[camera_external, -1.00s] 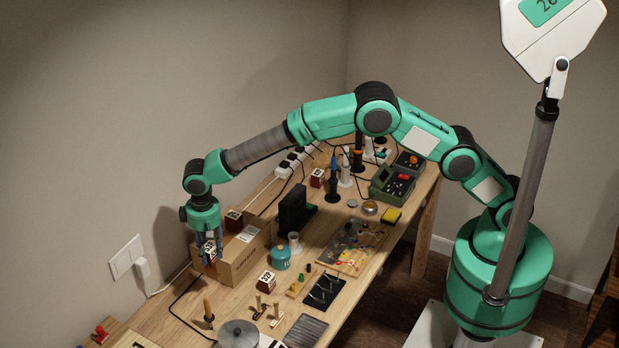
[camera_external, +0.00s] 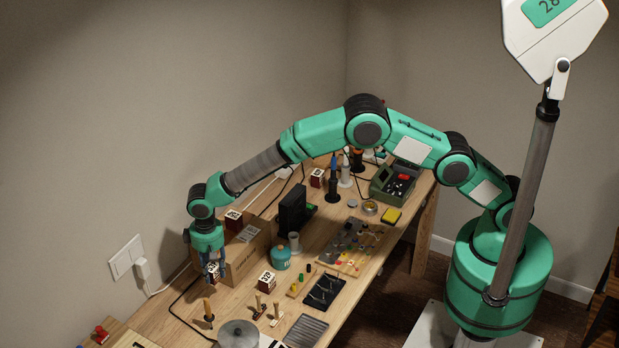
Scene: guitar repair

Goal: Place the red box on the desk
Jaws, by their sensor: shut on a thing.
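My gripper (camera_external: 212,268) points down at the left of the desk (camera_external: 178,317). It is shut on a small dark red and white box (camera_external: 212,275), partly covered by the fingers. This red box is in front of the left end of a cardboard carton (camera_external: 250,257), low near the desk top. I cannot tell whether it touches the desk or the carton. Similar red boxes are on the carton (camera_external: 233,219), on the desk in front of it (camera_external: 267,282), and farther back (camera_external: 317,178).
Near the gripper are a wooden-handled tool (camera_external: 208,310), a round metal pot (camera_external: 238,335) and a teal canister (camera_external: 281,257). A black upright case (camera_external: 293,208) stands behind. A cable runs along the desk's left edge. Bare wood shows at the front left.

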